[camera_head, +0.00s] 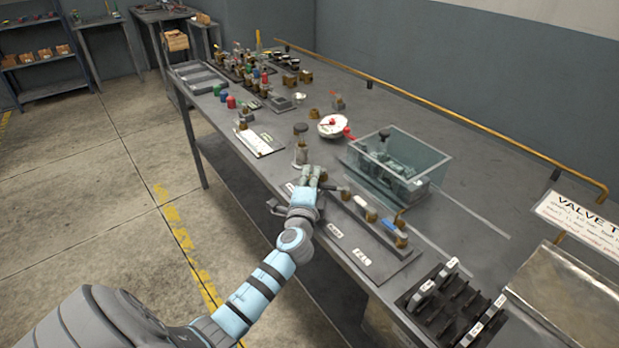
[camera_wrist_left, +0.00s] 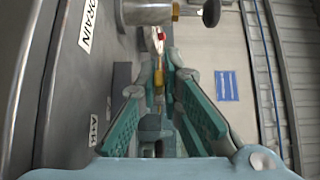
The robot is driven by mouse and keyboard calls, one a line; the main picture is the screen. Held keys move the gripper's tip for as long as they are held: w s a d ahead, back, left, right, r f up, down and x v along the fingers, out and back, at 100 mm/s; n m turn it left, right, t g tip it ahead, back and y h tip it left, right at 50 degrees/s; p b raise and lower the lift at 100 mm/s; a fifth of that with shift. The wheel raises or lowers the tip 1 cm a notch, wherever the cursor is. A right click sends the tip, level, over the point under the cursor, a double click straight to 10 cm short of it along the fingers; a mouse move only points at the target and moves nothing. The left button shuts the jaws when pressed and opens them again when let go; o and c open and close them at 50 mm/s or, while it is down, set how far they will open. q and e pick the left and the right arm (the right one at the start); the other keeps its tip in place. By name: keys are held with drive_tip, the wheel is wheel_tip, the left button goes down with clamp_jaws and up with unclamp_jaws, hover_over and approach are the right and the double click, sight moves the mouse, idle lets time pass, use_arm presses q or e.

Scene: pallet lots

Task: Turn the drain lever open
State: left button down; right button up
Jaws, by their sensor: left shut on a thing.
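My left gripper (camera_head: 312,178) reaches in over the near edge of the bench and is shut at the left end of the valve board (camera_head: 378,256). In the left wrist view its fingers (camera_wrist_left: 166,92) are close around a slim part with brass and red, which I take to be the drain lever (camera_wrist_left: 158,76). The fingers hide most of the lever, so its exact angle is hard to tell. A white DRAIN label (camera_wrist_left: 90,25) lies beside it. My right gripper is not in view.
A clear box (camera_head: 425,165) stands behind the board. A knobbed metal post (camera_head: 300,146) stands close behind the gripper, and a white bowl with red parts (camera_head: 333,126) lies beyond. A black rack (camera_head: 455,305) stands at the right.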

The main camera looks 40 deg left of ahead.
use_arm(q)
drive_tip(key=c, duration=2)
unclamp_jaws()
drive_tip(key=shift+c, duration=0.2)
drive_tip(key=shift+s+d, duration=0.1)
drive_tip(key=shift+d, duration=0.05)
drive_tip(key=v, duration=1.1)
drive_tip(key=shift+s, duration=0.3)
drive_tip(key=shift+d, duration=0.1)
